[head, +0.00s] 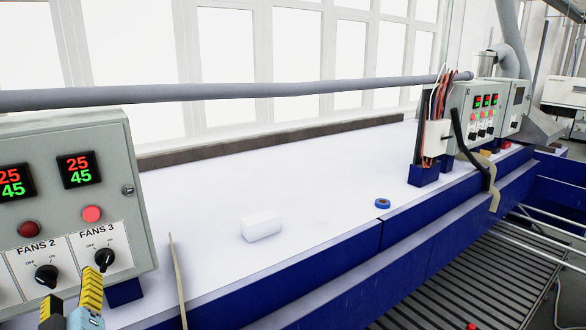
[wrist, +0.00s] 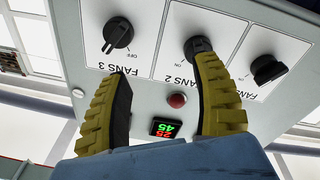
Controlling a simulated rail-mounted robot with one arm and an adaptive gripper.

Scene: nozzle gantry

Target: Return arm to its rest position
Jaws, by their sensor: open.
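My gripper (head: 72,292) shows at the bottom left of the head view, with its yellow ridged fingers pointing up in front of the lower edge of a grey control panel (head: 70,135). In the wrist view my gripper (wrist: 163,70) is open and empty, fingers spread apart. Its right fingertip overlaps the FANS 2 knob (wrist: 198,46); I cannot tell whether they touch. The left fingertip lies below the FANS 3 knob (wrist: 118,33) in the picture. A third knob (wrist: 267,69) is at the right. Most of the arm is out of view.
A white block (head: 261,226) and a blue tape roll (head: 382,203) lie on the white surface (head: 320,185). A grey pipe (head: 250,90) crosses above it. A second control box (head: 485,115) stands at the far right. The surface's middle is mostly clear.

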